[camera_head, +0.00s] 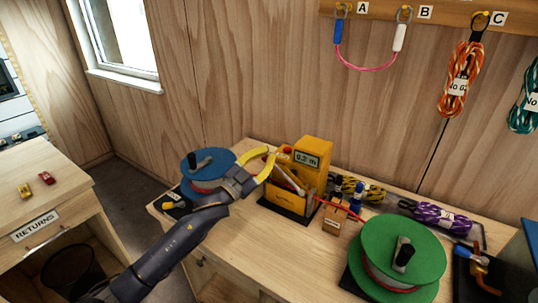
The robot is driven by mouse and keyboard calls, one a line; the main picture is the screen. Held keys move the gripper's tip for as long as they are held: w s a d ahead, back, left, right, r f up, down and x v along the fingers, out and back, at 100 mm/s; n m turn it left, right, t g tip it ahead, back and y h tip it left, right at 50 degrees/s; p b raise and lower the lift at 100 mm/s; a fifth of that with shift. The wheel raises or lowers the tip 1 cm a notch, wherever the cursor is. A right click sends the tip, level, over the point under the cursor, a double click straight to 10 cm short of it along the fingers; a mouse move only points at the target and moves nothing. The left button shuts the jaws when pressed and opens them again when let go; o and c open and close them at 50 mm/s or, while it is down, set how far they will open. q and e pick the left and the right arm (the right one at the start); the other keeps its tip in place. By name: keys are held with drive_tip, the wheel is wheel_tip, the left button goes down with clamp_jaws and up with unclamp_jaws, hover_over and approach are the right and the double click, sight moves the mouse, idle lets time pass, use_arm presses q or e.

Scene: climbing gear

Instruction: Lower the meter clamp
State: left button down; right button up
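The meter (313,160) is a yellow box with a small display reading about 0.3 m. It stands on a dark base on the workbench. A pale, slanted lever-like part (288,180) shows in its open front; I cannot tell for sure whether this is the clamp. A red part (286,150) sits at the upper left of the meter. My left gripper (271,154) has yellow fingers with their tips together, just left of the red part. Nothing shows between the tips, and I cannot tell whether they touch the meter. My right gripper is not in view.
A blue reel (207,162) stands left of the meter and a green reel (402,250) at the front right. Red rope runs by a small wooden block (335,220). Yellow (360,190) and purple (440,217) rope bundles lie behind. A peg rail (455,12) hangs above.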

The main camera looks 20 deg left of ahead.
use_arm(q)
drive_tip(key=w+a+f+n+t+y, duration=0.1)
drive_tip(key=a+f+n+y, duration=0.2)
drive_tip(key=f+n, duration=0.5)
drive_tip(key=shift+a+f+n+t+y, duration=0.2)
drive_tip(key=shift+a+n+t+y, duration=0.2)
drive_tip(key=shift+a+n, duration=0.25)
drive_tip(key=shift+w, duration=0.1)
drive_tip(key=shift+r, duration=0.1)
drive_tip(key=s+a, duration=0.2)
drive_tip(key=s, duration=0.7)
drive_tip(key=shift+a+r, duration=0.25)
drive_tip(key=shift+a, duration=0.05)
idle(0.6)
